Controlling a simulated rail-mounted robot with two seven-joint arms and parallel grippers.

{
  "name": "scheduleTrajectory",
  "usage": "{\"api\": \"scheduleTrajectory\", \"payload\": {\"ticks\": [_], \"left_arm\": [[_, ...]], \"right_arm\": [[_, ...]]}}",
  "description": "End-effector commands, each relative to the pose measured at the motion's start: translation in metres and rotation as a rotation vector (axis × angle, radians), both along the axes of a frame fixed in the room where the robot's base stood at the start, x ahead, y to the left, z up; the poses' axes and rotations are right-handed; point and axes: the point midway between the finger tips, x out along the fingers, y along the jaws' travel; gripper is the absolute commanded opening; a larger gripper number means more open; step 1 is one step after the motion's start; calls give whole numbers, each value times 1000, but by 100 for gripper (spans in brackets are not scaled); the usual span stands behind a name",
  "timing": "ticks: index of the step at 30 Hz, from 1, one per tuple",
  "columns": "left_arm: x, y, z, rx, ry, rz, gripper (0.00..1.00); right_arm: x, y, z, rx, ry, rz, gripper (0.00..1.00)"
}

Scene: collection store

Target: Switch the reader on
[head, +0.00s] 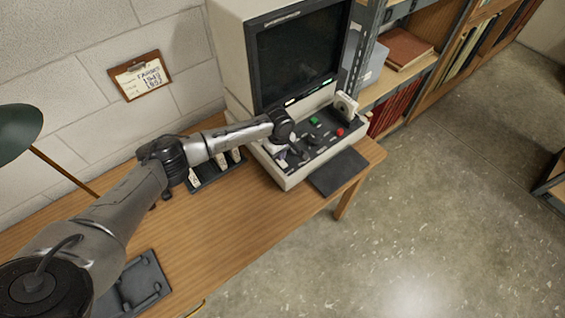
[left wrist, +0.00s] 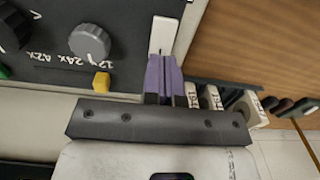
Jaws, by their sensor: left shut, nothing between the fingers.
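The reader (head: 232,45) is a cream cabinet with a dark screen (head: 298,55) and a black sloping control panel (head: 318,145) in front. A green button (head: 314,121) and a red button (head: 340,132) show on the panel. My left gripper (head: 284,151) is at the panel's left end, its tips hard to make out there. In the left wrist view its purple fingers (left wrist: 163,80) are shut and empty, their tips over the lower end of a white upright strip (left wrist: 163,36) on the panel. Whether they touch it, I cannot tell. My right gripper is out of view.
A grey knob (left wrist: 90,41) and a yellow button (left wrist: 101,82) sit beside my fingers. A dark rack of labelled boxes (head: 218,174) stands left of the reader. A dark pad (head: 338,172) lies at the table's front edge. A clipboard (head: 140,76) hangs on the wall.

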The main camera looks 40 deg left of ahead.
Motion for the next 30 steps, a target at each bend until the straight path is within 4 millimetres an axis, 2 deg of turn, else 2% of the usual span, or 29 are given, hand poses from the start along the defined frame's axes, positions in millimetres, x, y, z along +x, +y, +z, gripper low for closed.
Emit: {"api": "scheduleTrajectory", "payload": {"ticks": [30], "left_arm": [[0, 0, -15, 0, 0, 0, 0]], "right_arm": [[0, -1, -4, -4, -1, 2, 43]]}}
